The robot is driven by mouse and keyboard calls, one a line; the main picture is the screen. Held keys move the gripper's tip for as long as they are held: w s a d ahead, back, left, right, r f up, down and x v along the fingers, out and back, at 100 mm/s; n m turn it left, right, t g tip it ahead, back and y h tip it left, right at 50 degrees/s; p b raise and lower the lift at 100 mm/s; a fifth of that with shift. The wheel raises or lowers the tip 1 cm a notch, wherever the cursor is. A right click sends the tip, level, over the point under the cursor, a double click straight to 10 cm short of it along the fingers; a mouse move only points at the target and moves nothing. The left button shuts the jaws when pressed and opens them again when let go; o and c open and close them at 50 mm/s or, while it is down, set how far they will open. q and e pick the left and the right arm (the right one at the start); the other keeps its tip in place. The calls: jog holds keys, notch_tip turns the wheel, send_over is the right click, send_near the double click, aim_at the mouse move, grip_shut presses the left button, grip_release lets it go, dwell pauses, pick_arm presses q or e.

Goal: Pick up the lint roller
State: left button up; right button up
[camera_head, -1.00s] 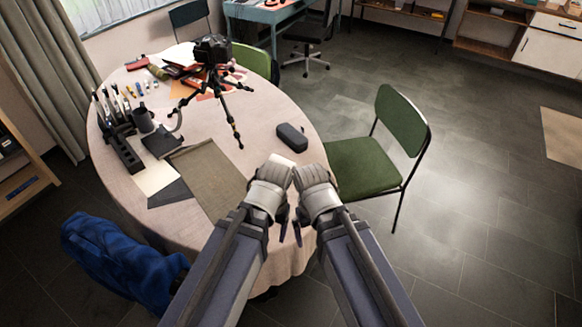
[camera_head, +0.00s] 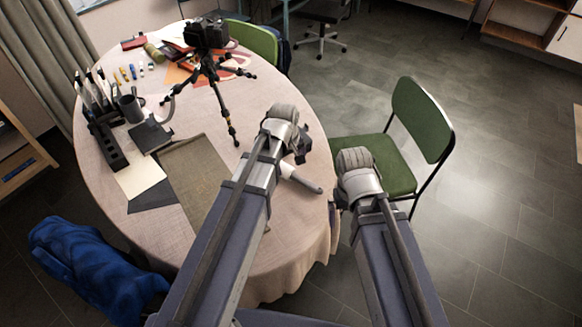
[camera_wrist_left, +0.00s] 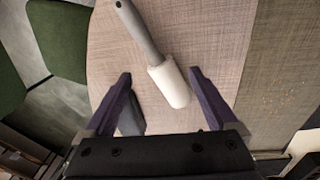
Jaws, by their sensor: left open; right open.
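The lint roller lies on the round table, with a grey handle and white roll. In the left wrist view, the lint roller (camera_wrist_left: 168,80) lies with its handle toward the top and its roll between my fingers' lines. In the head view, the lint roller (camera_head: 302,180) shows beside my left forearm, partly hidden by it. My left gripper (camera_head: 283,122) is over the table's right part; in the wrist view, the left gripper (camera_wrist_left: 160,75) is open, with nothing held. My right gripper (camera_head: 356,165) is beyond the table's right edge, away from the roller; its fingers are mostly hidden.
A dark case (camera_wrist_left: 131,115) lies near the left finger. A camera on a tripod (camera_head: 208,55), a brown mat (camera_head: 195,175) and a pen holder (camera_head: 108,145) stand or lie on the table (camera_head: 215,150). A green chair (camera_head: 395,165) is close on the right.

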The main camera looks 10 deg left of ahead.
aim_at(292, 176)
pick_arm(q)
jog(key=f+b, duration=0.2)
jog(key=w+f+b, duration=0.1)
jog(key=f+b, duration=0.4)
jog(key=shift+w+f+b, duration=0.2)
jog(key=shift+f+b, duration=0.2)
jog(key=shift+r, duration=0.1)
grip_shut()
dwell(0.7)
